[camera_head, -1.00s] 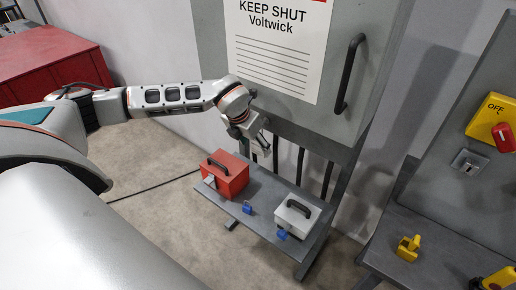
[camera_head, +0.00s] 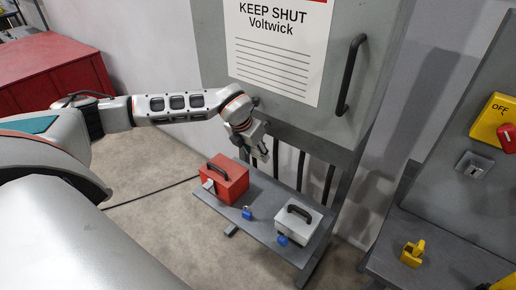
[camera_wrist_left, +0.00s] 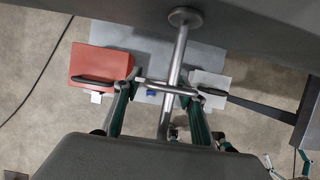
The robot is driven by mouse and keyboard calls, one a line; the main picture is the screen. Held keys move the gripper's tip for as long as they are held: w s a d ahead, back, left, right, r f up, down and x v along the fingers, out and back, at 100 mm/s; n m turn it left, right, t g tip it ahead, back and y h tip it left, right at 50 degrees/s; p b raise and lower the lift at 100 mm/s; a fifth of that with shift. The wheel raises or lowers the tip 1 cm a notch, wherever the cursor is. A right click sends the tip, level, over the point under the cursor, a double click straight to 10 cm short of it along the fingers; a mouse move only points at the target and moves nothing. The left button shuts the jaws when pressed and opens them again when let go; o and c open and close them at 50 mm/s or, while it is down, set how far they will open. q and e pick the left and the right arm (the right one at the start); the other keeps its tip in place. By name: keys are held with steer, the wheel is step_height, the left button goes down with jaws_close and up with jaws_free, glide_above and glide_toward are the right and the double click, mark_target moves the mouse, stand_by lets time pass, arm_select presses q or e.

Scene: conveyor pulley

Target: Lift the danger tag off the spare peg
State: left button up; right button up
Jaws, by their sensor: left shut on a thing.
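My left gripper (camera_head: 260,151) is under the grey cabinet, above the bench with the two boxes. In the left wrist view its fingers (camera_wrist_left: 164,90) are closed in on a thin pale strip, which I take to be the danger tag (camera_wrist_left: 160,87) seen edge-on. The tag's face and writing do not show. A metal peg (camera_wrist_left: 179,55) with a round end crosses the strip between the fingers; I cannot tell whether the tag still hangs on it. In the head view the gripper hides the tag and peg. My right gripper is not in view.
The cabinet (camera_head: 360,85) hangs close above the gripper. A yellow switch box (camera_head: 493,122) is at right.

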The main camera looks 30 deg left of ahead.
arm_select(q)
steer(key=shift+r+p, duration=0.35)
steer(key=shift+r, duration=0.15)
steer(key=shift+s, duration=0.15)
steer(key=shift+s+a+r+p, duration=0.1)
steer(key=shift+s+r+p, duration=0.05)
steer(key=shift+s, duration=0.95)
steer(key=shift+s+a+r+p, duration=0.1)
steer(key=shift+s+r+p, duration=0.05)
steer(key=shift+s, duration=0.95)
steer(key=s+b, duration=0.1)
steer(key=s, duration=0.6)
steer(key=shift+a, duration=0.25)
